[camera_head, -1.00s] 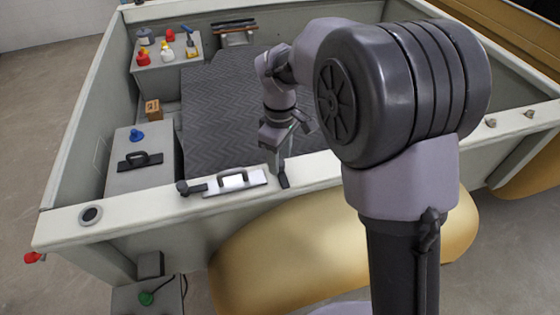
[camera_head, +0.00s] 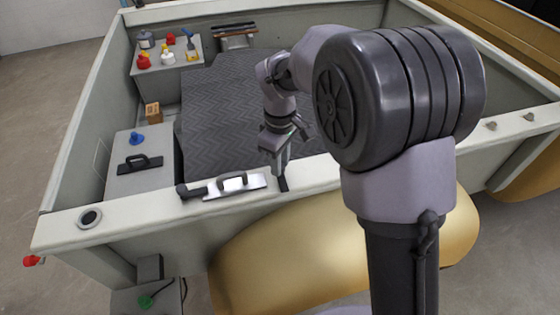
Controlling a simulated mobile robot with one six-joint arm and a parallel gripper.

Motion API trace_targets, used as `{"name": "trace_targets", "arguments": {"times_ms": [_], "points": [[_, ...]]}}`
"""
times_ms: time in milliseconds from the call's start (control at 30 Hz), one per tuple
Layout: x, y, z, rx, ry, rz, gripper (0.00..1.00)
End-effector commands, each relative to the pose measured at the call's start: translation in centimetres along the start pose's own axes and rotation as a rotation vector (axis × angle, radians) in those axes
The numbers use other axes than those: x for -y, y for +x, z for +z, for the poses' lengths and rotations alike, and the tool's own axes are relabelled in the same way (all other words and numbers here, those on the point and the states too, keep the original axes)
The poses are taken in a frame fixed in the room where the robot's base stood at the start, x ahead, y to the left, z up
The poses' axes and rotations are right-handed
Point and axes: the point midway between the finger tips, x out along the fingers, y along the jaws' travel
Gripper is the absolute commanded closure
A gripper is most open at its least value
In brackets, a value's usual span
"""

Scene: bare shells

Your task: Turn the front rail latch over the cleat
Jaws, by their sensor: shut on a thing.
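The front rail (camera_head: 325,171) is a pale ledge across the near side of the shell. A short black piece (camera_head: 283,184) sits on it, apparently the latch. My gripper (camera_head: 281,171) points down from above and is shut on its upper end. The fingertips are small and partly hidden. A dark knobbed bar (camera_head: 190,191) lies at that plate's left end, perhaps the cleat; I cannot tell for certain.
A round dark-centred fitting (camera_head: 89,217) is at the rail's left end. A black-handled float (camera_head: 140,163) and blue knob (camera_head: 136,138) sit on a grey box inside. Bottles and tools (camera_head: 167,50) stand at the back left. The dark ribbed floor (camera_head: 230,100) is clear.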

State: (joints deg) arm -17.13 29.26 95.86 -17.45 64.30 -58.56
Motion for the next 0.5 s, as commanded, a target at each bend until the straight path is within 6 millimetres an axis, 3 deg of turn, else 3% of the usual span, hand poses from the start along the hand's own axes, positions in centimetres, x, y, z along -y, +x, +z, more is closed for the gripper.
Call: {"name": "trace_targets", "arguments": {"times_ms": [500], "points": [[-0.02, -0.03, -0.02, 0.0, 0.417, 0.0, 1.0]]}}
